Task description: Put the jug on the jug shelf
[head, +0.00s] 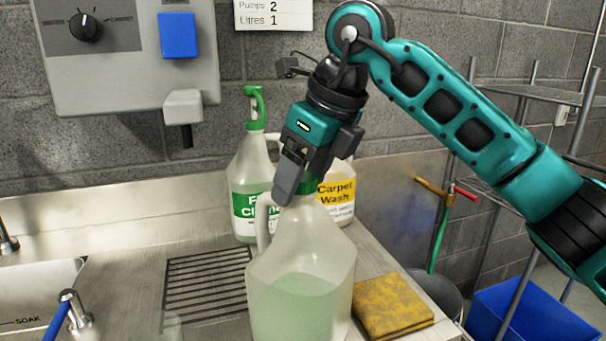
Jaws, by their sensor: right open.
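A translucent white jug (302,275) with pale green liquid stands upright on the steel counter (215,318), near the front middle. Its handle (264,222) is on its left side. My right gripper (288,188) comes down from above at the jug's neck, beside the top of the handle. The gripper is open; its fingers hide part of the jug's top, and I cannot tell whether they touch it. A metal rack (535,93) with shelves stands at the right edge; no label shows which shelf is for the jug. My left gripper is not in view.
Behind the jug stand a green-labelled jug with a green pump (243,195) and a yellow-labelled Carpet Wash jug (340,200). A yellow sponge or cloth (393,305) lies right of the jug. A sink (35,290) is left; a blue bin (535,315) stands low at right.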

